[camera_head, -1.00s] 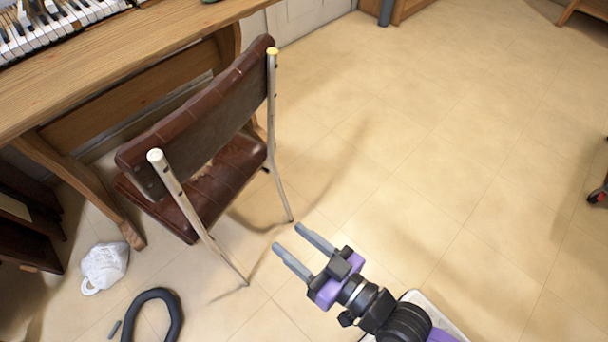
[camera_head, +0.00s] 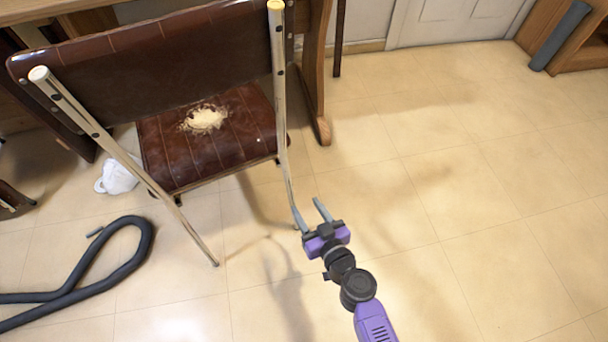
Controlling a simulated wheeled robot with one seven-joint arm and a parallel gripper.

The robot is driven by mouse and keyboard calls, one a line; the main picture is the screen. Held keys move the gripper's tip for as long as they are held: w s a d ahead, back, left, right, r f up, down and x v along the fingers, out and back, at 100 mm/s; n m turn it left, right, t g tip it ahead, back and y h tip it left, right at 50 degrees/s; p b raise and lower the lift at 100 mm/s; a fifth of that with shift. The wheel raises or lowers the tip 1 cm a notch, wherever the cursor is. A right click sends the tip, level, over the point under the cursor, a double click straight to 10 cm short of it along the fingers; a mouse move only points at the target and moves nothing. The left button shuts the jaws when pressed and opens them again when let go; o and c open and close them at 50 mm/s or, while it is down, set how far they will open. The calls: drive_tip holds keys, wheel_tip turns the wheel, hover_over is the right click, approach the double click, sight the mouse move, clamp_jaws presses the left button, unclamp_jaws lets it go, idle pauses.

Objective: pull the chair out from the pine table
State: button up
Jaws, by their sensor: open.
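The chair (camera_head: 150,60) stands upright at upper left with its back towards me. It has a brown padded backrest, pale metal posts, and a brown seat (camera_head: 240,135) with a torn patch showing pale stuffing. The pine table (camera_head: 316,85) is behind it, mostly hidden by the chair and cut off by the top edge. My gripper (camera_head: 305,203) is open and empty, its two grey fingers pointing towards the chair. Its left finger overlaps the lower right chair leg in the picture; I cannot tell whether they touch.
A dark hose (camera_head: 130,245) loops over the floor at left. A white object (camera_head: 117,177) lies on the floor left of the seat. A wooden unit with a dark grey cylinder (camera_head: 560,35) stands at upper right. The tiled floor (camera_head: 480,180) to the right is clear.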

sight(289, 180)
drive_tip(key=shift+n, duration=0.4)
drive_tip(key=b+x, duration=0.4)
drive_tip(key=x, duration=0.8)
drive_tip(key=shift+w+a+f+b, duration=0.1)
drive_tip(key=shift+f+b, duration=0.05)
drive_tip(key=shift+b, duration=0.2)
drive_tip(key=shift+w+a, duration=0.35)
drive_tip(key=shift+w, duration=0.25)
drive_tip(key=shift+c, duration=0.2)
clamp_jaws()
